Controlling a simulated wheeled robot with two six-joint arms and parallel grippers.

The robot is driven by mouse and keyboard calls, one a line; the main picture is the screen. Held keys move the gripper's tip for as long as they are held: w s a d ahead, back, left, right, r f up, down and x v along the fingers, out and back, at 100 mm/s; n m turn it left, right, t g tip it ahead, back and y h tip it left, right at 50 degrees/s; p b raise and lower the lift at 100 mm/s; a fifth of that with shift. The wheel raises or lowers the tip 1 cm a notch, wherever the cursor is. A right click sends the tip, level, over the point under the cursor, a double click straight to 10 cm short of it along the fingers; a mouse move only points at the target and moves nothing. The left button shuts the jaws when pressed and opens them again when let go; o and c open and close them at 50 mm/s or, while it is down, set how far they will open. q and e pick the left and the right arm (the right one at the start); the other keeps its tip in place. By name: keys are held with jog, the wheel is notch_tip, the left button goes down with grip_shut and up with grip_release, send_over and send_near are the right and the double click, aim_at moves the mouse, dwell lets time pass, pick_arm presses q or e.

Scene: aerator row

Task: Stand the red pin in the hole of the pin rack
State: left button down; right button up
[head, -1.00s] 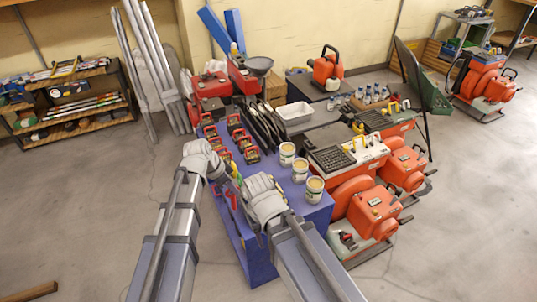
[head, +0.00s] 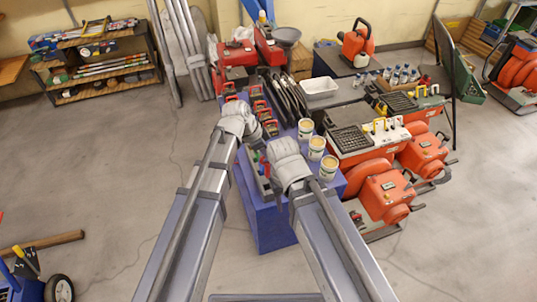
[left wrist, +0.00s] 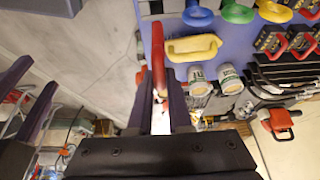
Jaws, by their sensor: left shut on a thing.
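The red pin (left wrist: 158,66) shows in the left wrist view, upright in the picture, between the two fingers of my left gripper (left wrist: 160,105), which is shut on it. In the head view my left gripper is hidden behind its wrist above the blue table. My right gripper (left wrist: 27,95) shows at the left of the left wrist view with its fingers apart and nothing visible between them. A narrow grey holder (head: 258,184) with small red and green parts lies along the table's left edge. I cannot tell whether it is the pin rack; no hole is clear.
The blue table (head: 272,232) carries several pale cans (head: 316,147), red-and-black devices and black trays. The left wrist view shows a yellow handle (left wrist: 194,48) and other coloured handles nearby. Orange machines (head: 385,197) stand to the right. Floor left of the table is open.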

aim_at(268, 174)
pick_arm(q)
jog(key=shift+f+b, duration=2.45)
jog(key=shift+f, duration=0.15)
jog(key=shift+f+b, duration=0.3)
jog(key=shift+f+b, duration=2.45)
jog(key=shift+b, duration=0.05)
jog(key=c, duration=0.8)
grip_release()
jog(key=shift+o, duration=0.2)
jog(key=shift+r, duration=0.1)
jog(key=w+p+v, duration=0.1)
jog(key=p+v, duration=0.6)
jog(key=shift+s+r, duration=0.25)
jog(key=shift+s, duration=0.3)
